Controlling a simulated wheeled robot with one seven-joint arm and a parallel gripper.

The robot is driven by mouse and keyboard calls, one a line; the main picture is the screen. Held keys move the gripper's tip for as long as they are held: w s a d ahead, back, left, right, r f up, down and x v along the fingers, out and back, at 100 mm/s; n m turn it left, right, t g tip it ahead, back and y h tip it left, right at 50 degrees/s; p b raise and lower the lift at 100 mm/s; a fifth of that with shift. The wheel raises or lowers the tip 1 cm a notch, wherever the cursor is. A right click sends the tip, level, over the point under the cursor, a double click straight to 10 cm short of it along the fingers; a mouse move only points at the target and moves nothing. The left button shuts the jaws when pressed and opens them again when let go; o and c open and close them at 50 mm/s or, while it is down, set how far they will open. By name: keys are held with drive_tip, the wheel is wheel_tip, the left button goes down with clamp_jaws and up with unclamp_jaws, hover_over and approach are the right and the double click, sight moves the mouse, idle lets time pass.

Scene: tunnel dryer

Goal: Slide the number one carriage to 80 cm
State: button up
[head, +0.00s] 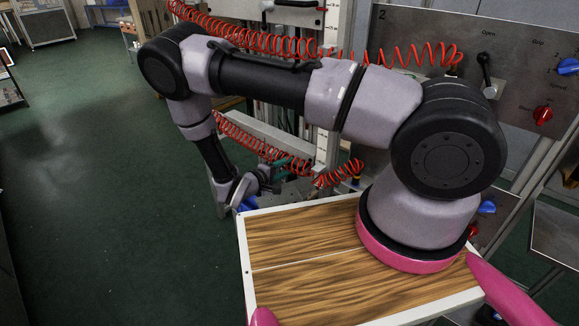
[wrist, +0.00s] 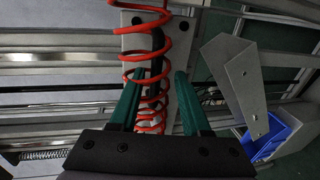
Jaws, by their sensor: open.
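My gripper (head: 284,166) is low beside the machine frame in the head view, its green fingers pointing right. In the wrist view my gripper (wrist: 158,82) is open, its two green fingers apart. A red coiled hose (wrist: 148,28) passes between and beyond them, with a dark upright bar, perhaps a handle, behind it. A light grey plate (wrist: 133,45) lies behind the coil; it may belong to a carriage. I cannot make out a carriage number. A white upright strip with scale marks (head: 333,42) stands on the frame; its figures are too small to read.
Red coiled hoses (head: 240,42) hang across the frame close to my arm. A grey panel marked 2 (head: 430,25) at the right carries a black lever (head: 486,72) and knobs. A blue bin (wrist: 268,138) and angled grey plate (wrist: 240,85) are right of my fingers.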

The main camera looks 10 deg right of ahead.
drive_tip(key=v, duration=0.8)
drive_tip(key=shift+s+a, duration=0.25)
drive_tip(key=shift+a, duration=0.05)
drive_tip(key=shift+s, duration=0.1)
